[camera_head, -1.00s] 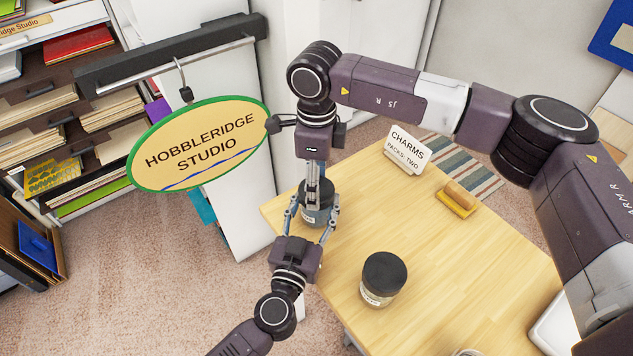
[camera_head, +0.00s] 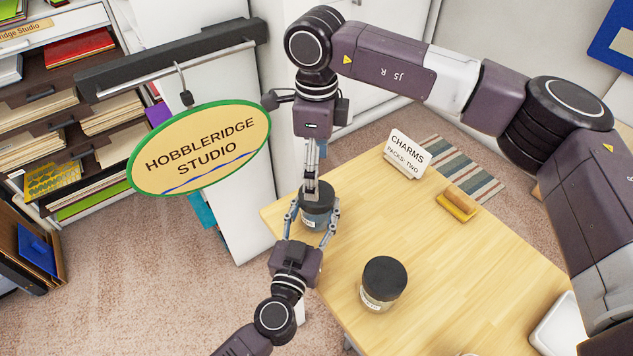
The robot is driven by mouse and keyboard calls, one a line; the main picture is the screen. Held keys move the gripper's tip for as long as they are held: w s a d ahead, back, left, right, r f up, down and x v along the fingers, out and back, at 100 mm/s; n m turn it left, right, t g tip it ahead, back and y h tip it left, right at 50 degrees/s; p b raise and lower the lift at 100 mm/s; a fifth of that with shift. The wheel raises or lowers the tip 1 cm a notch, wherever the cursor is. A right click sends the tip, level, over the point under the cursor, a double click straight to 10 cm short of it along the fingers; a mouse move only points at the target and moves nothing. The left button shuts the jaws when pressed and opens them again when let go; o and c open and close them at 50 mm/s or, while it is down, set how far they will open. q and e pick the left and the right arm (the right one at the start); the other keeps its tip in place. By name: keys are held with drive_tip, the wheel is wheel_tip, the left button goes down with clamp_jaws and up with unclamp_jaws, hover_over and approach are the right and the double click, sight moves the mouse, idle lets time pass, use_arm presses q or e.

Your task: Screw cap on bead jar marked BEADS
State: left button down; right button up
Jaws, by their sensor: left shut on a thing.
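A jar with blue-grey contents (camera_head: 316,219) stands near the table's left edge. A dark cap (camera_head: 326,190) sits on its top; I cannot tell how tightly. Its label is mostly hidden, so I cannot read it. My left gripper (camera_head: 313,222) is shut around the jar's body from the near side. My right gripper (camera_head: 312,196) points down over the cap, its fingers seen edge-on in front of it. Whether those fingers are open, or touch the cap, is unclear.
A second dark-capped jar (camera_head: 383,283) stands nearer the front, its label too small to read. A CHARMS card (camera_head: 406,153) and a yellow wooden-handled block (camera_head: 457,203) are farther back. A hanging HOBBLERIDGE STUDIO sign (camera_head: 200,147) is left of my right wrist. The table's middle (camera_head: 440,260) is clear.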

wheel_tip(320, 180, up, 6)
drive_tip(key=shift+r, duration=0.15)
use_arm(q)
drive_tip(key=c, duration=0.8)
unclamp_jaws()
drive_tip(key=v, duration=1.2)
drive_tip(key=shift+a, duration=0.1)
